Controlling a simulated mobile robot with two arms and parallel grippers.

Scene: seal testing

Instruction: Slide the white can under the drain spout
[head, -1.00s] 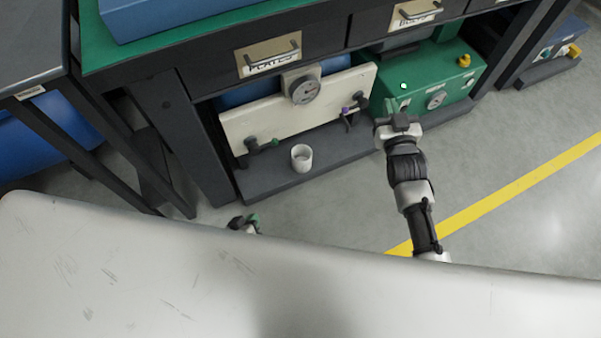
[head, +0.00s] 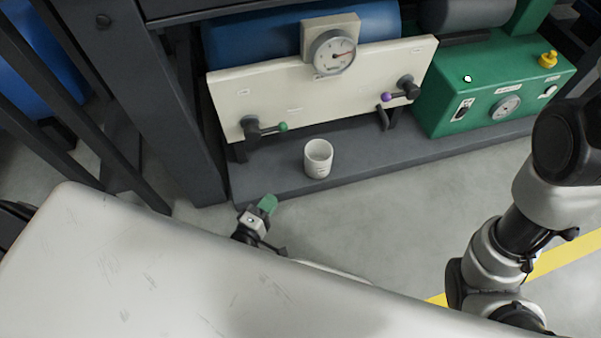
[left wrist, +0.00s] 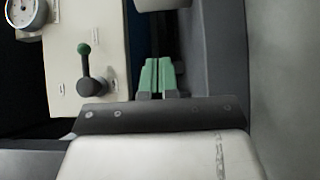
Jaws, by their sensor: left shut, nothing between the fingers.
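The white can (head: 318,165) stands upright on the dark grey base shelf, in front of the cream panel (head: 320,85). Its edge shows at the top of the left wrist view (left wrist: 163,4). My left gripper (head: 267,204), with green fingertips, is at the shelf's front edge, left of the can and apart from it. In the left wrist view its fingers (left wrist: 158,74) are together and empty. The panel carries a green-knobbed valve (head: 254,130) at left and a purple-knobbed valve (head: 405,90) at right. I cannot tell which outlet is the drain spout.
A gauge (head: 333,53) sits on the panel's top edge. A green box (head: 490,95) with a dial stands to the right. My right arm fills the right side. The shelf between the can and green box is mostly clear.

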